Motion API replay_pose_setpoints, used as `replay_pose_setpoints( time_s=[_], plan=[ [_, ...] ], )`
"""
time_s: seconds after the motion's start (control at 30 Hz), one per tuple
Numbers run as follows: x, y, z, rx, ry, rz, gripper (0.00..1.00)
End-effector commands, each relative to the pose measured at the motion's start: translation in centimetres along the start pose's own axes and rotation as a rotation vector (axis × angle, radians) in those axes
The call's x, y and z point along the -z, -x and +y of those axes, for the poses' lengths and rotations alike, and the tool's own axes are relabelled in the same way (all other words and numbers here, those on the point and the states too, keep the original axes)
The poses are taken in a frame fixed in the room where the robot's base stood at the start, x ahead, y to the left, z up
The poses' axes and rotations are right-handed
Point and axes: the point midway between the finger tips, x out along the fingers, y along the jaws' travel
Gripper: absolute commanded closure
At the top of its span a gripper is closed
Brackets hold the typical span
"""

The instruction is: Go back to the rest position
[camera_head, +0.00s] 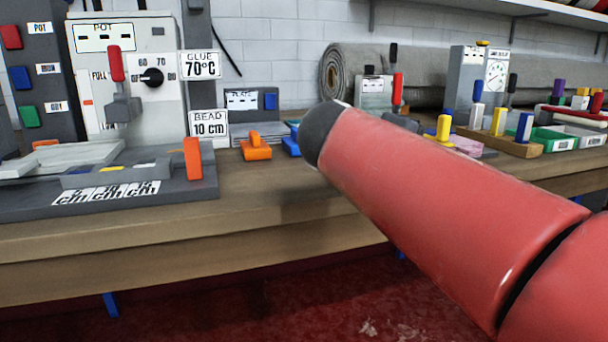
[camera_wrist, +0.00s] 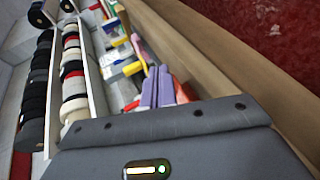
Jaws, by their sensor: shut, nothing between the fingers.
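My gripper (camera_wrist: 157,88) shows in the wrist view as two pale purple fingers close together, just beyond its grey housing. They look shut with nothing between them. Below and behind them are the workbench edge and a cluster of small coloured items, apart or touching I cannot tell. In the head view my red arm reaches in from the lower right over the bench front and ends in a dark grey joint; the gripper itself is hidden there.
In the head view, a wooden bench (camera_head: 270,205) holds a glue machine (camera_head: 130,45), an orange clip (camera_head: 256,148), a grey rolled rug (camera_head: 345,75) and a dial unit (camera_head: 496,73). In the wrist view, racks of tape rolls (camera_wrist: 73,68) stand at left; red floor (camera_wrist: 285,25) shows at the upper right.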

Motion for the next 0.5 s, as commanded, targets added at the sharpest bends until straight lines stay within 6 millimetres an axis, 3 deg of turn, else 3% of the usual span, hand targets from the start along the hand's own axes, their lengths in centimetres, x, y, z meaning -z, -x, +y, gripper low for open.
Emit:
replay_pose_setpoints(
  time_s=[0.17, 0.3, 0.4, 0.5],
  plan=[
    [-5.7, -0.7, -6.4, 0.245, -0.108, -0.001, 1.00],
    [-11.1, 0.2, -14.4, 0.520, -0.303, -0.008, 1.00],
    [-13.8, 1.6, -19.8, 0.695, -0.474, -0.019, 1.00],
    [-15.3, 2.9, -23.7, 0.821, -0.624, -0.029, 1.00]
  ],
)
